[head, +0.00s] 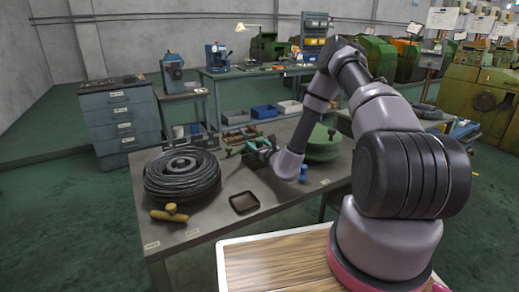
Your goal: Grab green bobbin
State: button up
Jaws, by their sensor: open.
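The green bobbin (325,150) sits on the right part of the grey worktable (215,226). It looks like a wide, low green round body with something thin and dark at its top. My forearm and wrist cross in front of its left side and hide part of it. My gripper (243,148) is to the left of the bobbin, above the table, pointing left and away from it. It is small in view, open, with nothing seen between its fingers.
A coil of dark cable (181,176) lies at the table's left, behind a yellow-handled tool (170,213). A small black tray (244,202) and a small blue item (303,173) are nearer the front. Bins (236,116) stand behind. The front middle is mostly clear.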

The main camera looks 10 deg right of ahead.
jog(key=shift+w, duration=0.1)
jog(key=shift+c, duration=0.3)
grip_shut()
jog(key=shift+r, duration=0.1)
